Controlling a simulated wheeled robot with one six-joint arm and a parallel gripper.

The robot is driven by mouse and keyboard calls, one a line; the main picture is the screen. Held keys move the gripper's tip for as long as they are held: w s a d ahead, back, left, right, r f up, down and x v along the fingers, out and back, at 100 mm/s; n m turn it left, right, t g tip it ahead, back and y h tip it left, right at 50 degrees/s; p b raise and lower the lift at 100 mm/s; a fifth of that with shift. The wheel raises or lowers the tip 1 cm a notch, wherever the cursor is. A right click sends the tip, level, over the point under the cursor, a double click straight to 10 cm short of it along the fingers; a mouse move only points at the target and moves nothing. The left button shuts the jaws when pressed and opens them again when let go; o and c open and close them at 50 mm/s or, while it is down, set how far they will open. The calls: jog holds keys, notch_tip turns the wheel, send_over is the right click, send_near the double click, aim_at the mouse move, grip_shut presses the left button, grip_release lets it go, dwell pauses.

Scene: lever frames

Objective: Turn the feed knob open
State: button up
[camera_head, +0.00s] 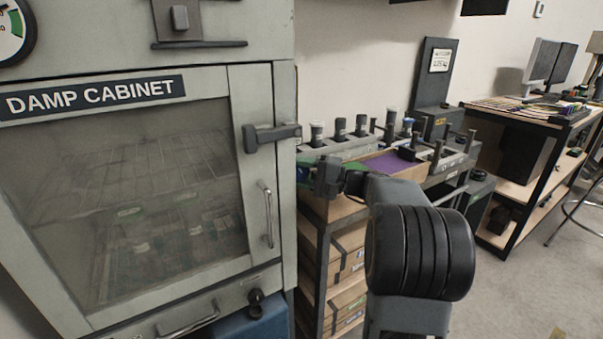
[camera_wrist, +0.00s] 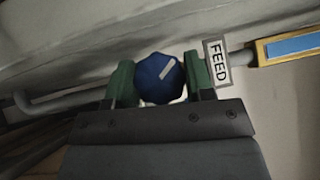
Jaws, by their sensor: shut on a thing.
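The feed knob (camera_wrist: 158,80) is a blue, many-sided knob with a white pointer line, seen in the wrist view. Its line slants up to the right. A small tag reading FEED (camera_wrist: 217,63) is just right of it. My gripper (camera_wrist: 161,82) has its two green-padded fingers on the left and right sides of the knob, shut on it. In the head view my gripper (camera_head: 326,176) is beside the right edge of the damp cabinet (camera_head: 247,80), and the knob cannot be made out there.
A pipe (camera_wrist: 45,103) runs left of the knob in the wrist view, and a blue plate with a yellow frame (camera_wrist: 290,47) is at the right. In the head view, a bench with several dark fittings (camera_head: 360,129) stands behind my arm. A desk (camera_head: 530,112) is farther right.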

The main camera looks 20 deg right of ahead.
jog(key=c, duration=0.3)
jog(key=n+g+h+b, duration=0.1)
jog(key=n+h, duration=0.1)
jog(key=n, duration=0.1)
jog(key=shift+g+h, duration=0.3)
jog(key=shift+g, duration=0.1)
jog(key=o, duration=0.9)
jog(key=p+v, duration=0.1)
jog(key=v, duration=1.2)
jog(key=shift+s+d+r+p, duration=0.15)
jog(key=shift+s+d+p, duration=0.1)
jog(key=shift+d+p, duration=0.1)
jog(key=shift+a, duration=0.15)
